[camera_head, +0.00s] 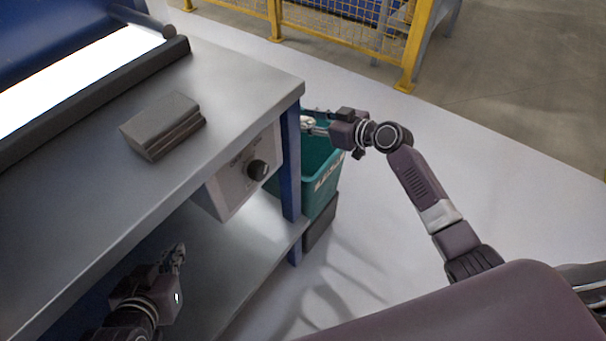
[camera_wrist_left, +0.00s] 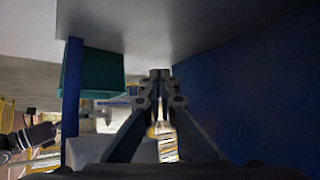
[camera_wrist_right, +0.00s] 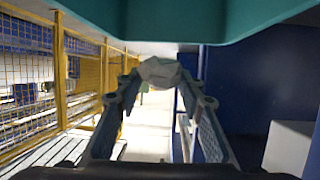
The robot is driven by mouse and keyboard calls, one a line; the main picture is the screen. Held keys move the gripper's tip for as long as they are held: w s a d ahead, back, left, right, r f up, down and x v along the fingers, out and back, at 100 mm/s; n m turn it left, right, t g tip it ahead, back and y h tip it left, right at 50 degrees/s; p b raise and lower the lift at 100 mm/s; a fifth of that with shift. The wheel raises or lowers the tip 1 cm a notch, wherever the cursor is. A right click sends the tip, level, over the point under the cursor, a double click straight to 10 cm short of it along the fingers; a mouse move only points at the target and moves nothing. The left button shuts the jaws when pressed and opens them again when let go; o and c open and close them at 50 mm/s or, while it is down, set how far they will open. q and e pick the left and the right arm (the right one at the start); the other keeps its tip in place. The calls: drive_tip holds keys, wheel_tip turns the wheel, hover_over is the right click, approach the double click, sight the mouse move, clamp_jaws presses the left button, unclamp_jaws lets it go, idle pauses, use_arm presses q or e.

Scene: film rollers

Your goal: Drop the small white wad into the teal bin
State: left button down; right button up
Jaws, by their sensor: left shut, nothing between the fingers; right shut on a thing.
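The small white wad (camera_head: 307,123) is at the tip of my right gripper (camera_head: 312,117), over the teal bin (camera_head: 318,170) in the head view. In the right wrist view the wad (camera_wrist_right: 160,71) sits between the fingertips of my right gripper (camera_wrist_right: 160,80), which is shut on it. The bin's teal wall (camera_wrist_right: 205,22) fills the top of that view. My left gripper (camera_head: 179,252) is low at the workbench's near side, below the tabletop, shut and empty. Its fingertips (camera_wrist_left: 160,76) meet in the left wrist view. The teal bin (camera_wrist_left: 102,75) also shows there.
The grey workbench (camera_head: 240,85) bears a dark grey block (camera_head: 162,124) and a bright light panel (camera_head: 80,75). A control box (camera_head: 240,175) with a knob hangs under its edge. A blue leg (camera_head: 290,165) stands close beside the bin. Yellow fencing (camera_head: 330,25) is behind; floor at right is clear.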

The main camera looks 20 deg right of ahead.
use_arm(q)
drive_tip(key=shift+w+d+r+t, duration=0.2)
drive_tip(key=shift+w+r+t, duration=0.1)
drive_tip(key=shift+w+r, duration=0.2)
use_arm(e)
drive_tip(key=shift+f, duration=0.15)
drive_tip(key=o, duration=0.9)
drive_tip(key=shift+s, duration=0.1)
drive_tip(key=v, duration=1.2)
drive_tip(key=shift+f, duration=0.1)
